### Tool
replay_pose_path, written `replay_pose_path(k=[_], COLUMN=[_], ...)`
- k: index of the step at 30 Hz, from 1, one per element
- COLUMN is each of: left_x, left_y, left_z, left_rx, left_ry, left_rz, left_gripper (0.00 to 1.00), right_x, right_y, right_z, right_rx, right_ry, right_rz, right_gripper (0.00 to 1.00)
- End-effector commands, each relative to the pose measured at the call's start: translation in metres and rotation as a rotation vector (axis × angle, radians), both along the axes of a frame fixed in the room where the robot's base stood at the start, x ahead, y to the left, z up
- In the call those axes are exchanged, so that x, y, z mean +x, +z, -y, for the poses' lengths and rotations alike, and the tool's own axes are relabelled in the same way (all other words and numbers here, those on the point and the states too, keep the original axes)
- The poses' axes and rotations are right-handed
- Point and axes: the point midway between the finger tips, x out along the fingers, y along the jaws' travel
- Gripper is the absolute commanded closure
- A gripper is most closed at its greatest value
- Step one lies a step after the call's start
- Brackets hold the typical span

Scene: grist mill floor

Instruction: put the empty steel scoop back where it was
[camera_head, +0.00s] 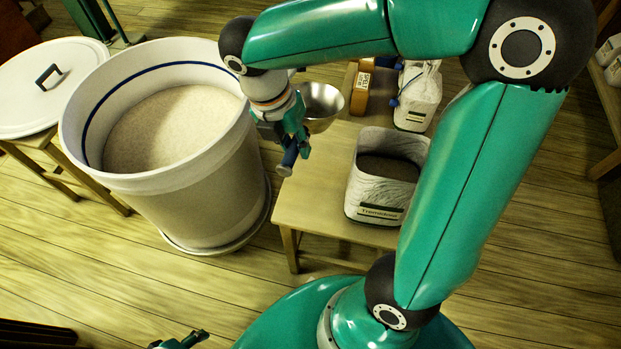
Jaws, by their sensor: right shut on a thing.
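The steel scoop (323,101) has a shiny round bowl and a dark blue handle that sticks out below my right gripper (290,140). My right gripper is shut on the scoop's handle, between the big tub and the low wooden table. The scoop is at the table's left edge in the picture; I cannot tell whether it touches the table. No grain shows in the part of the bowl that I see. The big white tub (218,205) with a blue line inside holds pale grain (165,128). Only the tip of my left gripper (180,341) shows at the bottom edge.
A white lid (50,85) lies on a stool at left. Floor in front of the tub is clear.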

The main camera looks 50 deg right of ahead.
Motion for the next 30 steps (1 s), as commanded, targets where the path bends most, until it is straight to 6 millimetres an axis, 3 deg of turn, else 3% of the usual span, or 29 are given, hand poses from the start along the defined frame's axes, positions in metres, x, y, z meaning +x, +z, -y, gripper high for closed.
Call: replay_pose_path(k=[7, 15, 21, 30], left_x=[0.0, 0.0, 0.0, 0.0], left_y=[-0.014, -0.038, -0.051, -0.058], left_z=[0.0, 0.0, 0.0, 0.0], left_rx=[0.0, 0.0, 0.0, 0.0], left_ry=[0.0, 0.0, 0.0, 0.0], left_rz=[0.0, 0.0, 0.0, 0.0], left_gripper=[0.47, 0.47, 0.47, 0.47], right_x=[-0.007, -0.008, -0.007, -0.006], right_y=[-0.027, -0.1, -0.144, -0.165], right_z=[0.004, 0.004, 0.003, 0.003], right_rx=[0.0, 0.001, 0.001, 0.001], right_ry=[0.078, 0.074, 0.073, 0.073], right_rz=[-0.005, -0.007, -0.004, -0.002], right_gripper=[1.0, 1.0, 1.0, 1.0])
